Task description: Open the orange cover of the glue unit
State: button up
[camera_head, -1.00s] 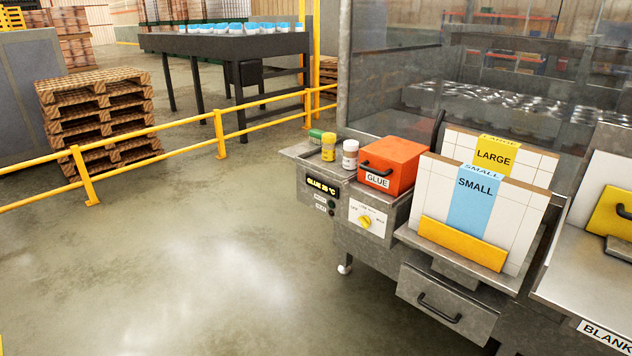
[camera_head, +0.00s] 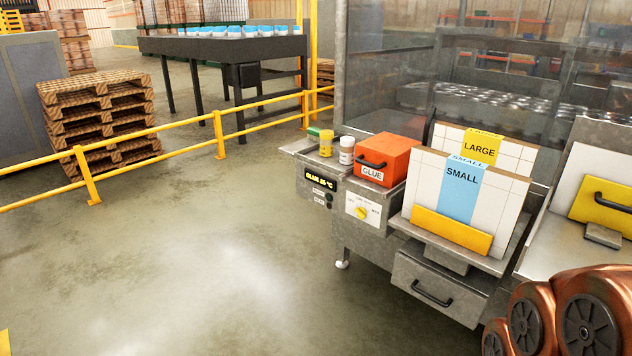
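The orange cover (camera_head: 392,153) of the glue unit sits closed on the left part of the metal machine. It has a black handle (camera_head: 371,161) on its front and a white GLUE label (camera_head: 373,173) below it. Left of it, a small display (camera_head: 321,180) reads a glue temperature, apparently 25 °C. My gripper is not in view. Copper-coloured arm links of mine show at the bottom right, well to the right of and nearer than the cover.
A white-capped jar (camera_head: 347,150), a yellow jar (camera_head: 326,143) and a green box (camera_head: 314,133) stand left of the cover. LARGE and SMALL blanks (camera_head: 500,207) stand close on its right. A drawer (camera_head: 437,287) is below. Open floor (camera_head: 200,260) lies left, bounded by a yellow rail (camera_head: 180,138).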

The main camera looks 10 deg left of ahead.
aim_at(382, 159)
jog(key=u, duration=0.05)
jog(key=k, duration=0.55)
jog(key=u, duration=0.95)
jog(key=i, duration=1)
jog(key=u, duration=0.2)
